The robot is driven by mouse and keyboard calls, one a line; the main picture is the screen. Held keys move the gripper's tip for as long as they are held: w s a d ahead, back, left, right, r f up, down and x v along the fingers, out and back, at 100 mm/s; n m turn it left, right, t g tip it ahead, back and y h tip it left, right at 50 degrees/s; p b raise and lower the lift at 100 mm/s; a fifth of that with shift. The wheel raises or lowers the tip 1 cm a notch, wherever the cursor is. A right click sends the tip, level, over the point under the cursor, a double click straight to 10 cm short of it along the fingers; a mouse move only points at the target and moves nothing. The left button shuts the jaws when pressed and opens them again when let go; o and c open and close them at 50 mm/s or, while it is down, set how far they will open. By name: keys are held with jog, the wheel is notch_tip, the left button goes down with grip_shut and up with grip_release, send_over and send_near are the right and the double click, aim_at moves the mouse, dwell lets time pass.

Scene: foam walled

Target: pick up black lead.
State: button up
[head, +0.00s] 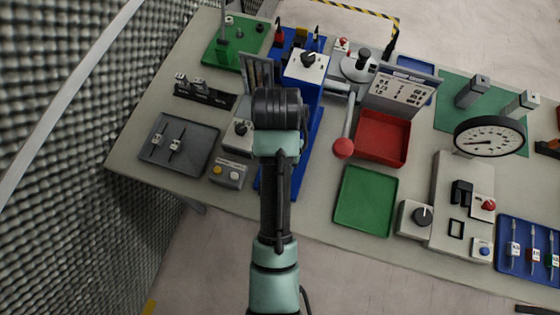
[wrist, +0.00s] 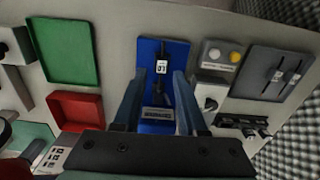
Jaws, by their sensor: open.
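My gripper (wrist: 159,78) is open, its two blue-grey fingers apart with nothing held between them. Beyond the fingertips, in the wrist view, a small black piece with a white label (wrist: 161,67) stands on a blue base (wrist: 178,51). It looks like a lead's plug, but I cannot tell for sure that it is the black lead. In the head view my arm covers part of the blue base (head: 311,122). At the base's far end a red-and-black plug (head: 279,36) and a dark plug (head: 316,40) stand upright.
A green tray (head: 366,202) and a red tray (head: 383,138) lie right of my arm, near a red-knobbed lever (head: 343,148). A grey tray (head: 180,144) and a button box (head: 229,174) lie left. A round gauge (head: 490,135) stands at right. A foam wall (head: 60,190) borders the left.

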notch_tip(320, 180, down, 7)
jog(key=shift+f, duration=0.2)
jog(key=shift+a+f+p, duration=0.15)
jog(key=shift+f+p, duration=0.2)
jog(key=shift+f, duration=1)
jog(key=shift+a+f+p, duration=0.15)
jog(key=shift+f+p, duration=0.15)
jog(key=shift+f, duration=1)
grip_shut()
